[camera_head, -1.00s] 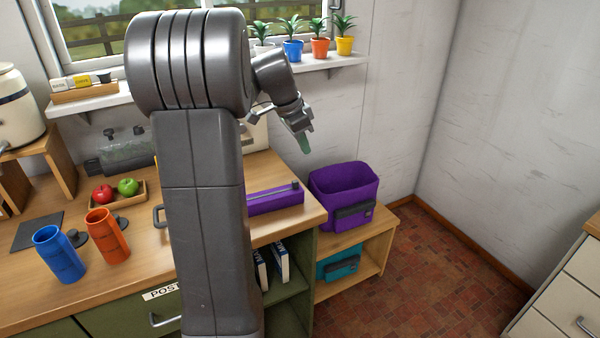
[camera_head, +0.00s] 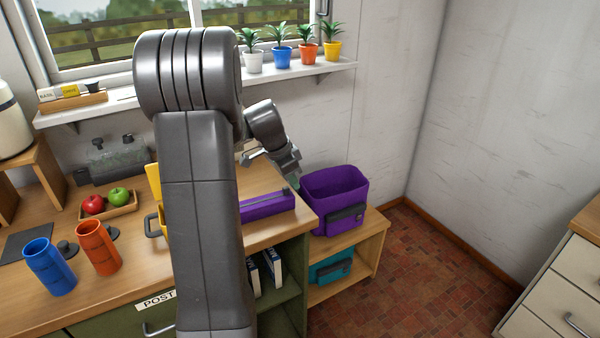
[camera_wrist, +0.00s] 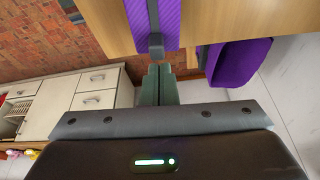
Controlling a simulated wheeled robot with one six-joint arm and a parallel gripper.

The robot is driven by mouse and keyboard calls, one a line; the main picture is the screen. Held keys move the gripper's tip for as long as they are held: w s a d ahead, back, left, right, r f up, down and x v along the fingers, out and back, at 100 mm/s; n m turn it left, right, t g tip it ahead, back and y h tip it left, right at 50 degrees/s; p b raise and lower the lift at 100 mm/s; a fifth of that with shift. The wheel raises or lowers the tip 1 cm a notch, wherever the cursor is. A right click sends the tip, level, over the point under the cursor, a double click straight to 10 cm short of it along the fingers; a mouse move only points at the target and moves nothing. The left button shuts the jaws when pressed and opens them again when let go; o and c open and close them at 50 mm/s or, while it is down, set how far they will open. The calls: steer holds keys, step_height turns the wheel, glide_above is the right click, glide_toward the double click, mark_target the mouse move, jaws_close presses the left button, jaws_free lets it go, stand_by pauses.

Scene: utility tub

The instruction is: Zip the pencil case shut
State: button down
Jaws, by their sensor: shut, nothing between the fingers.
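The purple pencil case (camera_head: 265,206) lies on the wooden counter near its right end, partly behind my arm in the head view. A dark zip line runs along its top. In the wrist view the case (camera_wrist: 142,14) is a purple strip at the top, with a grey zip pull (camera_wrist: 156,45) at its near end. My gripper (camera_head: 293,182) is above the right end of the case. Its green fingers (camera_wrist: 159,72) are shut and empty, pointing at the pull. They look very close to it; I cannot tell whether they touch. The case's far end is hidden.
A purple fabric bin (camera_head: 335,200) stands on a low shelf just right of the counter. Two bottles, blue (camera_head: 48,267) and orange (camera_head: 99,248), stand at the left. Potted plants line the windowsill above. Open floor lies at the right.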

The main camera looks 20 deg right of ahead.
steer(key=shift+a, duration=0.25)
steer(key=shift+a+f, duration=0.1)
steer(key=shift+a, duration=0.05)
steer(key=a+b, duration=0.4)
steer(key=a, duration=0.9)
steer(key=shift+a, duration=0.2)
steer(key=shift+d, duration=0.1)
